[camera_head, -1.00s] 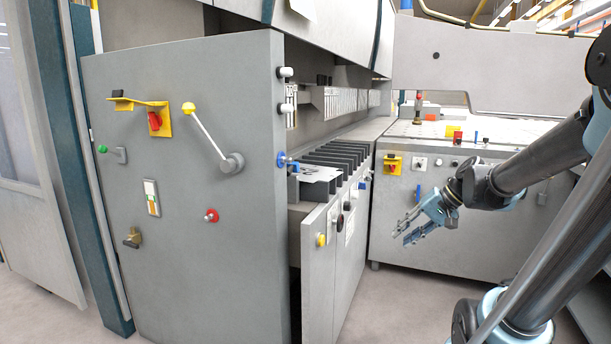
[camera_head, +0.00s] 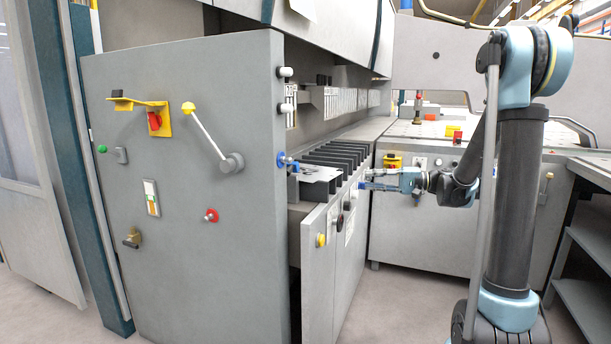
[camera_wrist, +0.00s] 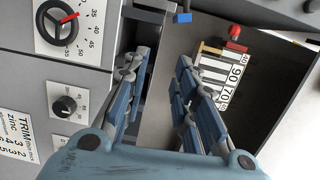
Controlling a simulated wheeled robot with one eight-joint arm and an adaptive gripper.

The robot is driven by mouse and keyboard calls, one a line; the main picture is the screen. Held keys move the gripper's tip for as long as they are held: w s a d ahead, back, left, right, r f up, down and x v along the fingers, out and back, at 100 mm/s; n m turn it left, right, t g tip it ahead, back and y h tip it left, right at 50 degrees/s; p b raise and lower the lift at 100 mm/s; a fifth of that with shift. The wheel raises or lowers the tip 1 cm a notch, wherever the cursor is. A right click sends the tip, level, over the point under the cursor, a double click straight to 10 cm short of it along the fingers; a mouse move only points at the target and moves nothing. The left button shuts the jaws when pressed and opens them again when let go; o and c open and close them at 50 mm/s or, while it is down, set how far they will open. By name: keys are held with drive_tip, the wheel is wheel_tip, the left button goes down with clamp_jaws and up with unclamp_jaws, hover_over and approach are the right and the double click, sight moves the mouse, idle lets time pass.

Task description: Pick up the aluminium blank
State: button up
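A pale flat sheet, which looks like the aluminium blank (camera_head: 322,175), lies at the near end of the row of dark slats in the bender's opening. My gripper (camera_head: 370,181) is just to the right of it in the head view, pointing left and apart from it. In the wrist view my gripper (camera_wrist: 162,75) has its two fingers spread wide with nothing between them. I cannot make out the blank for sure in the wrist view.
The slats (camera_head: 345,152) run back behind the sheet. A front panel with knobs (camera_head: 320,240) stands below. A dial (camera_wrist: 57,27) and a scale strip (camera_wrist: 235,82) flank my fingers. A tall grey side panel (camera_head: 200,200) bounds the left. Floor is free in front.

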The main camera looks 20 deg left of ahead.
sight(329, 178)
drive_tip(key=shift+s+a+f, duration=0.1)
drive_tip(key=shift+s+a, duration=0.05)
drive_tip(key=shift+a, duration=2.75)
drive_tip(key=shift+s+a+f, duration=0.1)
drive_tip(key=shift+a+f, duration=0.05)
drive_tip(key=shift+a, duration=2.8)
drive_tip(key=shift+s+a+f, duration=0.1)
drive_tip(key=shift+s+a, duration=0.05)
drive_tip(key=shift+a, duration=2.75)
drive_tip(key=shift+c, duration=0.2)
clamp_jaws()
